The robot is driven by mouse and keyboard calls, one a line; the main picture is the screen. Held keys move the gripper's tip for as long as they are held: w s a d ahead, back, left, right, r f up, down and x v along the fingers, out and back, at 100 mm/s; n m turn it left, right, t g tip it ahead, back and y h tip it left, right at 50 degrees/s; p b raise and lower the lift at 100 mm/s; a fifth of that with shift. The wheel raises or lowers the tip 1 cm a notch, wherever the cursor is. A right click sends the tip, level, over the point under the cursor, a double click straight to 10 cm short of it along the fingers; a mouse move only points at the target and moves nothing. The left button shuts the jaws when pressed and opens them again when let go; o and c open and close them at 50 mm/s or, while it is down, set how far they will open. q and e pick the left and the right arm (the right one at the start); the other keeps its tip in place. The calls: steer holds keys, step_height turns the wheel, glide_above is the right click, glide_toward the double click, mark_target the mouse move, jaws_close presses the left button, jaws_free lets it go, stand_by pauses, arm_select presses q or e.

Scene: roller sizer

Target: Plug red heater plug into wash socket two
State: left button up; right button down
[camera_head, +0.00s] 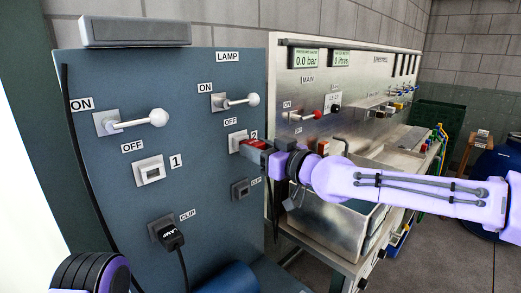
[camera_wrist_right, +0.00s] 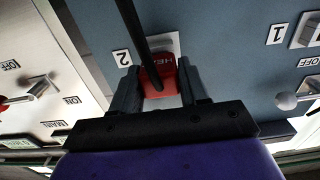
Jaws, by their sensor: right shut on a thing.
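The red heater plug (camera_head: 254,144) is at socket two (camera_head: 237,140) on the blue-grey panel. My right gripper (camera_head: 268,155) is shut on the plug. In the right wrist view, the plug (camera_wrist_right: 160,80) sits between the two dark fingers of my right gripper (camera_wrist_right: 158,88), with its black cable rising across the picture. The pale plate of socket two (camera_wrist_right: 168,42) shows right behind it, beside the label 2. The plug hides the socket opening, so I cannot tell how deep it sits. Of my left arm only a purple part shows at the bottom left; its gripper is out of view.
Socket one (camera_head: 150,171) is empty on the left. A black plug (camera_head: 171,236) sits in the lower left clip; the other clip (camera_head: 240,189) is below socket two. Two levers (camera_head: 158,118) (camera_head: 253,99) stick out above the sockets. A metal sink unit (camera_head: 340,225) stands to the right.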

steer(key=shift+w+a, duration=0.45)
steer(key=shift+c, duration=2.4)
jaws_free()
steer(key=shift+s+d, duration=0.1)
steer(key=shift+d, duration=0.1)
steer(key=b+v, duration=0.3)
steer(key=v, duration=0.7)
